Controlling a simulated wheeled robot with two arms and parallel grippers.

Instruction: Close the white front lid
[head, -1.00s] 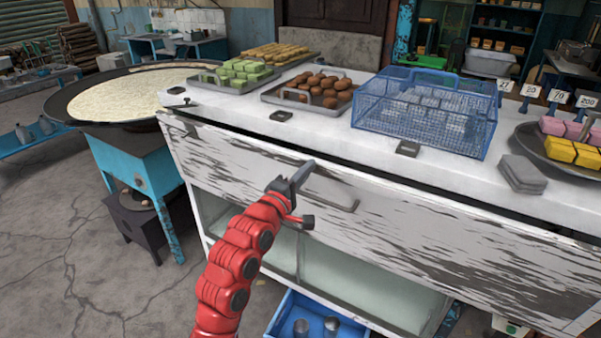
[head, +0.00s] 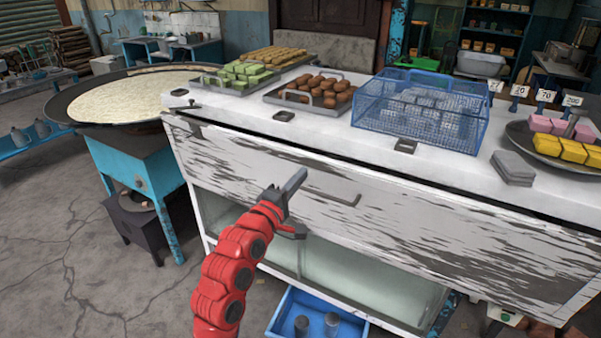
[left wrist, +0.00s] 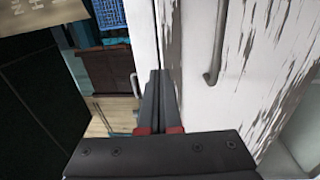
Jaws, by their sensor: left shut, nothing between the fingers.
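The white front lid (head: 240,165) is a worn panel with dark scratches along the front of the counter. A dark gap runs between its top edge and the white countertop (head: 300,118). A grey bar handle (head: 345,200) is on the lid. My left gripper (head: 298,178) is shut and empty, in front of the lid just left of the handle. In the left wrist view its fingers (left wrist: 158,90) are together, near the lid (left wrist: 255,70), with the handle (left wrist: 216,50) to the right. I cannot tell if they touch the lid. My right gripper is not in view.
A blue wire basket (head: 425,108), a tray of green sweets (head: 236,72) and a tray of brown sweets (head: 318,88) stand on the countertop. A large round pan (head: 130,95) is at left. A blue bin (head: 315,318) is below.

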